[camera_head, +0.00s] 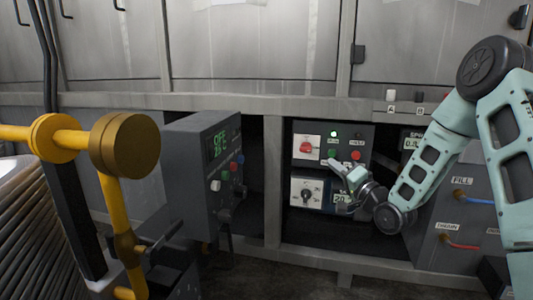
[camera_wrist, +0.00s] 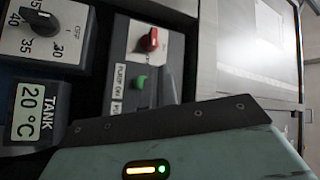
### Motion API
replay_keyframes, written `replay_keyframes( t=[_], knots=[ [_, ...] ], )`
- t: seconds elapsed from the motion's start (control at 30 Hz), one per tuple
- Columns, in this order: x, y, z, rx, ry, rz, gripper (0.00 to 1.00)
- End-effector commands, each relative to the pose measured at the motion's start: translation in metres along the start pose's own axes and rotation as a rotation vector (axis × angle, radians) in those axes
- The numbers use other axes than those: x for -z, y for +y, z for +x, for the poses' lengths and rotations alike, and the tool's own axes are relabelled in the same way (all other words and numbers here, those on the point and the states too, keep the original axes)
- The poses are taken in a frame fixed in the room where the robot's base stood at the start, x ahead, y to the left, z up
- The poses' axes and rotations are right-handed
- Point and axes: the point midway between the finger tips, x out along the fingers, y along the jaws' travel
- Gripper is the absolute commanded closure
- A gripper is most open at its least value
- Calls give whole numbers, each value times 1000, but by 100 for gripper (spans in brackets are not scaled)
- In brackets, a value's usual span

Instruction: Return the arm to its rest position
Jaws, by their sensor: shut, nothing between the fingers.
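My gripper (camera_head: 340,170) is in front of the control panel (camera_head: 368,133) in the head view. It is shut and nothing is held in it. My teal arm (camera_head: 425,165) reaches in from the right, bent at a high elbow. The wrist view shows the red switch (camera_wrist: 149,40), dial (camera_wrist: 42,22) and a tank display (camera_wrist: 30,110) reading 20 °C. Whether the gripper touches the panel cannot be told.
A grey box (camera_head: 215,180) with a green display juts out left of the panel. A yellow pipe with a round brass-coloured end (camera_head: 125,145) stands at the front left. Blue (camera_head: 470,196) and red (camera_head: 462,245) handles sit at the right, close to my arm.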

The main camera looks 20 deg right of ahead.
Motion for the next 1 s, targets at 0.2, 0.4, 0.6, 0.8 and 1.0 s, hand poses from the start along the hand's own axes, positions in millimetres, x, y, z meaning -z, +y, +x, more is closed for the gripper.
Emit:
replay_keyframes(
  t=[0.2,0.4,0.6,0.8,1.0],
  knots=[
    [-17,-14,10,-37,-63,-39,100],
    [-92,-66,28,-206,-351,-237,100],
    [-169,-127,-4,-366,-715,-485,100],
    [-217,-193,-82,-461,-1096,-710,100],
    [-231,-252,-176,-488,-1453,-878,100]
  ],
)
